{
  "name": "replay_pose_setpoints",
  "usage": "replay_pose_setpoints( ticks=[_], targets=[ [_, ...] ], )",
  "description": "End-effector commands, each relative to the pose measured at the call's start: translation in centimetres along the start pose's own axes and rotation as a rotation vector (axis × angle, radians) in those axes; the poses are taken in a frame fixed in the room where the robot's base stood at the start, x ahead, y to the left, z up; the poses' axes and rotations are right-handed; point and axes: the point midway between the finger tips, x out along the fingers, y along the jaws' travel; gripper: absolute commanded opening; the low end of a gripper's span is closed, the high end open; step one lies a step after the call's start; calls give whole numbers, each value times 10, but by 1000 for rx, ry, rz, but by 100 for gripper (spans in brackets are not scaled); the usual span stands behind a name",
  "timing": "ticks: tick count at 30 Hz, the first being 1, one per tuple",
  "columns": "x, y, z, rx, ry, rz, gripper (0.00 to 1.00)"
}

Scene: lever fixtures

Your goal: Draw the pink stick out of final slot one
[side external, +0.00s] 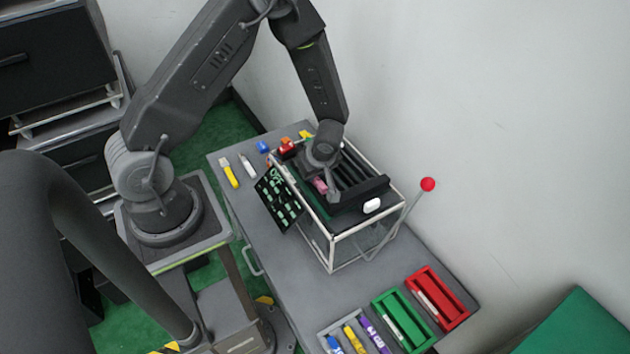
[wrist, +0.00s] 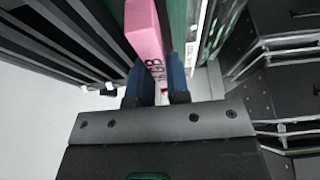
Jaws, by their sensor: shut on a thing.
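The pink stick (wrist: 146,35) shows large in the wrist view, with dark lettering ending in "GB" on its side. My gripper (wrist: 157,82) is shut on it, with one blue-tipped finger on each side of its near end. In the side view the pink stick (side external: 320,186) is a small patch just below my gripper (side external: 324,176), at the near left side of the slotted black rack (side external: 357,172). The far end of the stick runs out of the wrist view, so I cannot tell how much of it sits in a slot.
The rack stands in a clear, white-edged case (side external: 332,255) on the grey table. A green-marked board (side external: 279,200) leans at its left. A red-knobbed lever (side external: 428,184) rises at its right. Red (side external: 437,298) and green (side external: 403,321) trays and markers lie in front.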

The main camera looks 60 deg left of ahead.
Motion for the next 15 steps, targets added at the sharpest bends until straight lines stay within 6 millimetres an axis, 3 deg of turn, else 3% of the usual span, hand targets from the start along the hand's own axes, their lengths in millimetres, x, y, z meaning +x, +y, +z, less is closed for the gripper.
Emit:
replay_pose_setpoints(
  ticks=[15],
  targets=[
    [-4,0,-2,-1,0,0,0]
  ],
)
